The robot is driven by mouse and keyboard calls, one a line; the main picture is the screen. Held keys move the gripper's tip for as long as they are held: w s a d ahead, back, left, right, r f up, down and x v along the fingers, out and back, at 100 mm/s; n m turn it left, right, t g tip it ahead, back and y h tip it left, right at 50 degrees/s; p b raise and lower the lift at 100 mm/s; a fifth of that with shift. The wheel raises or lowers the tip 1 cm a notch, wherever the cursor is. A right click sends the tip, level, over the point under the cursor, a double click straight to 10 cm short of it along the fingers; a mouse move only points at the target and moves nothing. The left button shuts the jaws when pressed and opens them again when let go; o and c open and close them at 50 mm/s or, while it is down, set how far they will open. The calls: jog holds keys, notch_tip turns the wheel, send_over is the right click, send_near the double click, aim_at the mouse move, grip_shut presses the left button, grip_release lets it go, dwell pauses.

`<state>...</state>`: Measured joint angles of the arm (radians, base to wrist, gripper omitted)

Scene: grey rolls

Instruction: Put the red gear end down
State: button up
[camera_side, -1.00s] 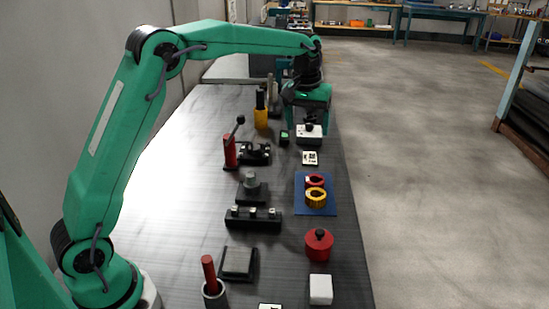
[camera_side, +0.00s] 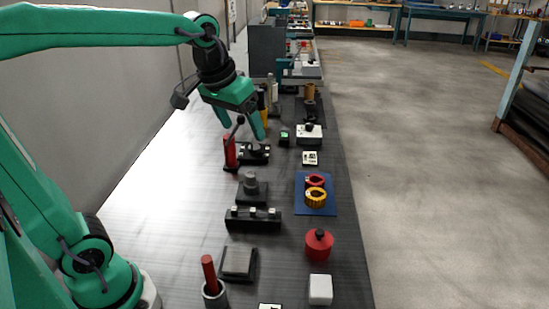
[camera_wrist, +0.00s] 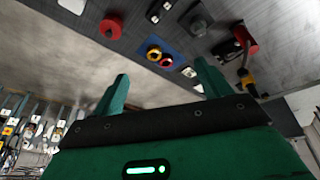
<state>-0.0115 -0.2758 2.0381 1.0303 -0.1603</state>
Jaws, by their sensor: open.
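The red gear (camera_side: 315,181) is a ring on a blue mat (camera_side: 328,208), right of the table's middle. It is partly hidden behind a yellow ring gear (camera_side: 316,197). In the wrist view the red gear (camera_wrist: 166,62) sits beside the yellow gear (camera_wrist: 153,52). Whether it lies flat or stands on edge is hard to tell. My gripper (camera_side: 242,129) is open and empty, tilted in the air up and left of the mat in the side view. Its fingers (camera_wrist: 161,84) are spread apart in the wrist view, away from the gear.
A red lever clamp (camera_side: 230,151) stands in the picture just below my gripper. A dark block with pegs (camera_side: 253,218) is left of the mat. A red knobbed cylinder (camera_side: 319,246) and a white block (camera_side: 320,289) stand nearer the camera. The table's right edge is close to the mat.

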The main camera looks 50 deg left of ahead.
jog(key=s+f+m+t, duration=0.1)
jog(key=s+f, duration=0.4)
jog(key=s, duration=0.7)
jog(key=shift+d+m+t, duration=0.2)
jog(key=shift+m+t, duration=0.1)
jog(key=shift+m, duration=0.2)
